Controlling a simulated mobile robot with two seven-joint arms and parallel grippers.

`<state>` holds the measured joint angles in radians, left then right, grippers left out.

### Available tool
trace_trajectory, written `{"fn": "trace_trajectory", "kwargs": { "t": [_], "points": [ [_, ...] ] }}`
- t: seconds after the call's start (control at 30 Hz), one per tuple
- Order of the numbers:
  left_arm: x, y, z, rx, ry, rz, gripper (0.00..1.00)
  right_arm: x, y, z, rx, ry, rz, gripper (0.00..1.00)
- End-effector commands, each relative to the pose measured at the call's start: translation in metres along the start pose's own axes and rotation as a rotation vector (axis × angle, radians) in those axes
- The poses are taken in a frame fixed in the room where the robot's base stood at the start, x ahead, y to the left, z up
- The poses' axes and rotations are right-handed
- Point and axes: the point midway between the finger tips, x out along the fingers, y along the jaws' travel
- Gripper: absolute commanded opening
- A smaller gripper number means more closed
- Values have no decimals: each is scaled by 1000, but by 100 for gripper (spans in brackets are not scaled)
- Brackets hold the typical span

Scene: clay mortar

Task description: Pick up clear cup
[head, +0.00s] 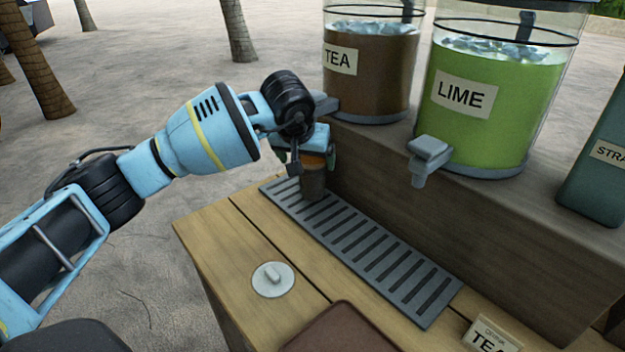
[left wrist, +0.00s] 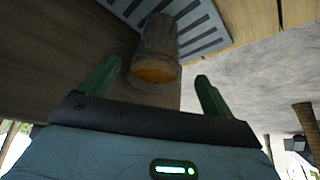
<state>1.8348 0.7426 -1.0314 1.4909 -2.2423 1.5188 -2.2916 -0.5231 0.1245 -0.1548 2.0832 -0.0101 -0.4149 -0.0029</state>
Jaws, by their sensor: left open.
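The clear cup (head: 314,184) stands on the far left end of the metal drip grate, below the tea dispenser. It looks see-through and dark. An orange-brown patch shows at its top in the left wrist view (left wrist: 156,68); I cannot tell whether this is liquid. My left gripper (head: 306,162) is at the cup's upper part, partly hiding it. In the left wrist view its two green fingers (left wrist: 157,88) are spread apart, with the cup between and just ahead of them. My right gripper is not in view.
The tea dispenser (head: 372,75) and lime dispenser (head: 490,100) stand on a raised wooden ledge, the lime tap jutting forward. The drip grate (head: 375,262) runs along the ledge. A round grey lid (head: 273,279) lies on the counter. A brown tray (head: 350,335) is at the front.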

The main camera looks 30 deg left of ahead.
Motion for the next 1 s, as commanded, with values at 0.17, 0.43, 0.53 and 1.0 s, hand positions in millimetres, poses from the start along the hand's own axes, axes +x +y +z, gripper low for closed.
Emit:
{"fn": "trace_trajectory", "kwargs": {
  "t": [0.17,0.43,0.53,1.0],
  "points": [
    [5,0,0,1,1,0,88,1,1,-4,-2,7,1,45],
    [40,5,4,-1,-2,-1,88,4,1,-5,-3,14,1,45],
    [50,5,3,-1,-1,0,88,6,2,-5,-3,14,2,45],
    [55,4,2,0,1,0,69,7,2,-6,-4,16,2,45]
  ]
}}
